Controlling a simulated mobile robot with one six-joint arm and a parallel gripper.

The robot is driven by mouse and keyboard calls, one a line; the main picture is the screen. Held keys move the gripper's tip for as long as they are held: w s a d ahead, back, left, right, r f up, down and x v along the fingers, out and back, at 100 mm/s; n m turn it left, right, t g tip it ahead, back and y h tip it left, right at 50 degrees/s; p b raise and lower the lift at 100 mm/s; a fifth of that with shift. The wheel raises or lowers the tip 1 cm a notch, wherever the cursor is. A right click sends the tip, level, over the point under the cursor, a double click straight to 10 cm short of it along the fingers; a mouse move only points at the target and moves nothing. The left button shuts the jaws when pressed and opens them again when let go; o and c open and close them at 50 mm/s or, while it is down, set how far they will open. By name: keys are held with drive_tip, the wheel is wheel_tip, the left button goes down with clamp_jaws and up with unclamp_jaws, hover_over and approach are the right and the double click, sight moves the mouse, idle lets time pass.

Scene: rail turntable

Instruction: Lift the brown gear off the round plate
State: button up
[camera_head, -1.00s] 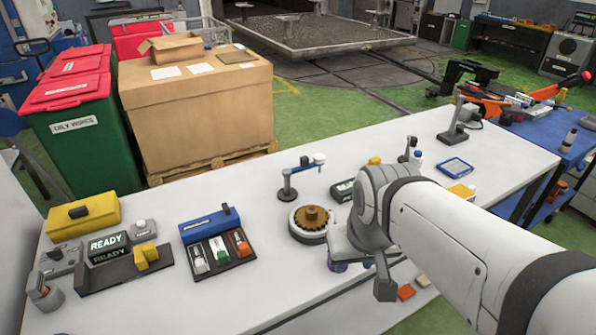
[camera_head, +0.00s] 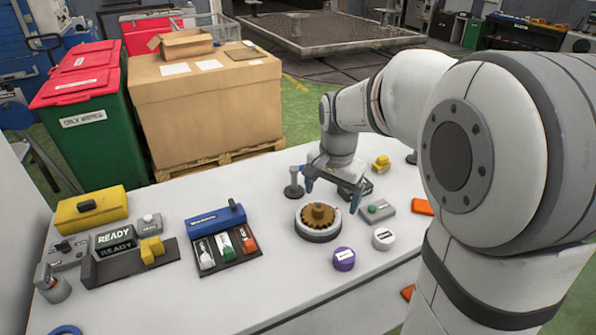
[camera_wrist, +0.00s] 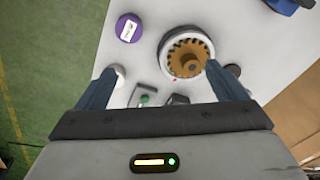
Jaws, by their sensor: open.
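The brown gear (camera_head: 318,214) lies on the round plate (camera_head: 318,235), a white disc with a dark band, on the white bench. In the wrist view the gear (camera_wrist: 186,58), with a raised centre hub, sits inside the pale rim of the plate (camera_wrist: 211,44). My gripper (camera_head: 331,195) is open and empty, above and just behind the gear in the head view. Its two blue fingers (camera_wrist: 160,85) are spread wide in the wrist view, with the gear beyond their tips and nearer the right finger. I see no contact with the gear.
A purple disc (camera_head: 344,259) and a white disc (camera_head: 383,239) lie close to the plate. A grey box with a green button (camera_head: 379,209) is to its right. A dark post (camera_head: 293,183) stands behind left. A tray of coloured pieces (camera_head: 228,250) is left.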

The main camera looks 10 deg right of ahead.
sight(319, 207)
drive_tip(key=shift+o, duration=0.8)
drive_tip(key=w+f+m, duration=0.1)
drive_tip(key=w+f, duration=0.1)
drive_tip(key=w, duration=0.1)
drive_tip(key=w+f+m, duration=0.2)
drive_tip(key=w, duration=0.2)
drive_tip(key=w+f+m+g, duration=0.1)
drive_tip(key=w+f+m, duration=0.1)
drive_tip(key=w+f, duration=0.1)
drive_tip(key=shift+w+a, duration=0.2)
drive_tip(key=shift+w, duration=0.1)
drive_tip(key=shift+w+f, duration=0.2)
drive_tip(key=shift+f, duration=0.15)
wheel_tip(319, 207, down, 8)
drive_tip(key=shift+d+r+p, duration=0.15)
drive_tip(key=shift+r+p, duration=0.05)
drive_tip(key=shift+p, duration=0.6)
drive_tip(key=shift+c, duration=0.3)
drive_tip(key=c, duration=1.1)
